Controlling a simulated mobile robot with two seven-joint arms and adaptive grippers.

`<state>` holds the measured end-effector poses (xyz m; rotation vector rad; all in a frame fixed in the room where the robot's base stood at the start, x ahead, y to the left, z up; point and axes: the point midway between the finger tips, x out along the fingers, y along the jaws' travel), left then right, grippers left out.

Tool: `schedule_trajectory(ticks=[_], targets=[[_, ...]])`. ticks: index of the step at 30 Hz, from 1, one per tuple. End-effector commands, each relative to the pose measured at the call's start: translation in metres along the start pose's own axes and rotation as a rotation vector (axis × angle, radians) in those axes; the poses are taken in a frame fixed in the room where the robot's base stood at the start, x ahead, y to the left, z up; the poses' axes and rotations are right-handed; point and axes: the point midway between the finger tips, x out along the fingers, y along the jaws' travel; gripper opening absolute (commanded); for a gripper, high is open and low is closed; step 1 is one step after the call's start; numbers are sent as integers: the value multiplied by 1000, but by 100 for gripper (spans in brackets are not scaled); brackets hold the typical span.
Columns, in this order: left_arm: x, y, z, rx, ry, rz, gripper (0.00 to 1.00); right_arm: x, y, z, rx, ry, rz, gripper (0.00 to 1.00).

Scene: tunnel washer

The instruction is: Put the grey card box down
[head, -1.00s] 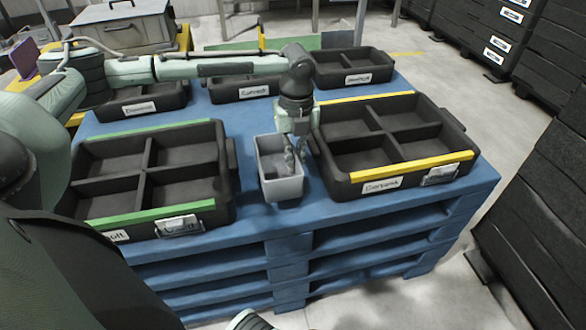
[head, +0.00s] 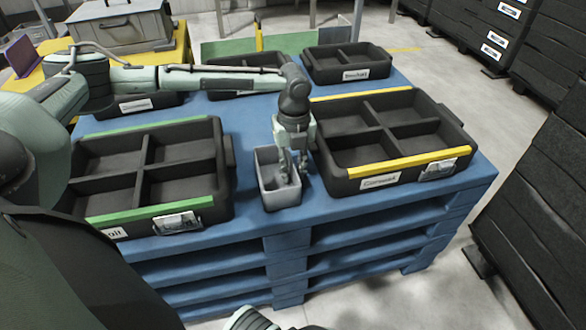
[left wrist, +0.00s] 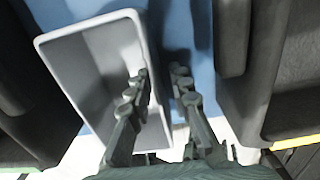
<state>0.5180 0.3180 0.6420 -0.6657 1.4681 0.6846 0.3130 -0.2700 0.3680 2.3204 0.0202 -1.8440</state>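The grey card box (head: 281,197) is an open-topped, upright box on the blue pallet (head: 262,226), in the gap between the green-striped tray and the yellow-striped tray. It appears to rest on the pallet top. My left gripper (head: 294,170) points down at the box's right wall. In the left wrist view, the left gripper's fingers (left wrist: 161,72) are apart. One finger is inside the box (left wrist: 88,62) and the other is outside it, with the wall between them. A gap shows between the wall and the outer finger.
The green-striped tray (head: 138,216) stands close on the left. The yellow-striped tray (head: 408,170) stands close on the right. Several smaller black trays, one at the back right (head: 347,62), line the far side. The pallet's front edge is just in front of the box.

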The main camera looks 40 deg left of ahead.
Motion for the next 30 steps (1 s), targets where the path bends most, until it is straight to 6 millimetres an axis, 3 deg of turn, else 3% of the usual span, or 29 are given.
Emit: schedule_trajectory(ticks=[12, 19, 24, 30], targets=[[-6, 0, 0, 0, -1, -2, 26, -4, -1, -4, 1, 2, -2, 40], [-50, -1, 1, 0, -2, -4, 26, -5, 0, -8, -2, 16, 1, 40], [-86, -1, 0, -1, -2, -3, 26, 5, -1, 4, -8, -5, 2, 40], [-114, 0, 0, 0, 0, -1, 26, 11, -2, 11, -17, -12, 2, 40]])
